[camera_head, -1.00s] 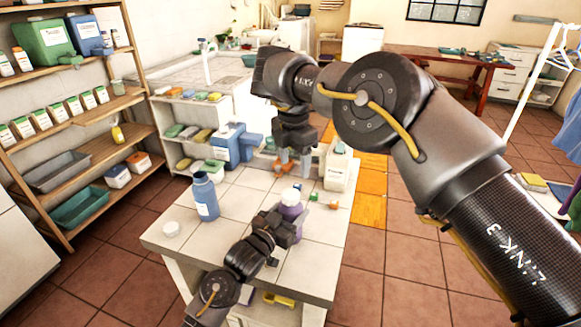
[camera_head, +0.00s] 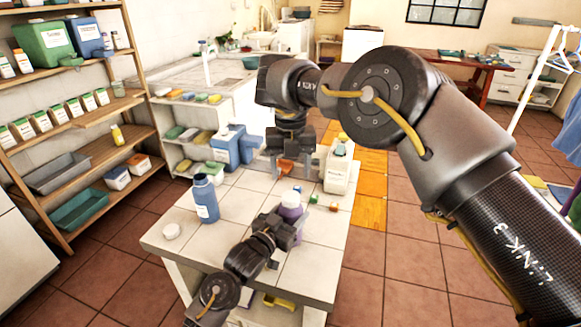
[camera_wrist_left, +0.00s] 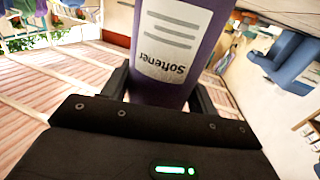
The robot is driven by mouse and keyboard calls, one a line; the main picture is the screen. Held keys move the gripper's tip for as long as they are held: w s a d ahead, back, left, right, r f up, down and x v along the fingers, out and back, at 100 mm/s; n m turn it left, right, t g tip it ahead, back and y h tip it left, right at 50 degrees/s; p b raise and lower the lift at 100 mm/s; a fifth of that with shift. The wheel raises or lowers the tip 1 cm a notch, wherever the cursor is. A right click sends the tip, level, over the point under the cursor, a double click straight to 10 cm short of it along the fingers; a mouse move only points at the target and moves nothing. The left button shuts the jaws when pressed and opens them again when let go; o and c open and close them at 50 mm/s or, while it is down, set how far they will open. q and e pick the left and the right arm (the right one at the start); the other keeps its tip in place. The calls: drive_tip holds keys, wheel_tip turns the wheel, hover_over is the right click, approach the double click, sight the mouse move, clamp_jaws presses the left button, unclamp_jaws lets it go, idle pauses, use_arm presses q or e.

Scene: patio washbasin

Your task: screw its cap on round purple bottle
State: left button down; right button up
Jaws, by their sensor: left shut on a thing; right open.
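The round purple bottle (camera_head: 291,209) stands upright near the right side of the tiled table, with a pale top (camera_head: 291,197). I cannot tell whether that top is a cap or the bare neck. My left gripper (camera_head: 286,228) is shut on its body. In the left wrist view the purple bottle (camera_wrist_left: 209,60), with a white "Softener" label, sits between the fingers; its top is out of frame. My right gripper (camera_head: 290,168) is open behind the bottle, apart from it, pointing down. A round white lid (camera_head: 172,231) lies at the table's left edge.
A blue bottle (camera_head: 205,200) stands left on the table (camera_head: 245,193). A white jug (camera_head: 337,174) and small coloured blocks (camera_head: 313,199) are at the right. An orange item (camera_head: 285,167) shows between the right fingers, perhaps behind them.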

sight(290, 196)
drive_tip(key=shift+f, duration=3.85)
drive_tip(key=c, duration=1)
drive_tip(key=o, duration=1.2)
drive_tip(key=shift+c, duration=0.2)
wheel_tip(290, 196, up, 8)
drive_tip(key=shift+f, duration=0.2)
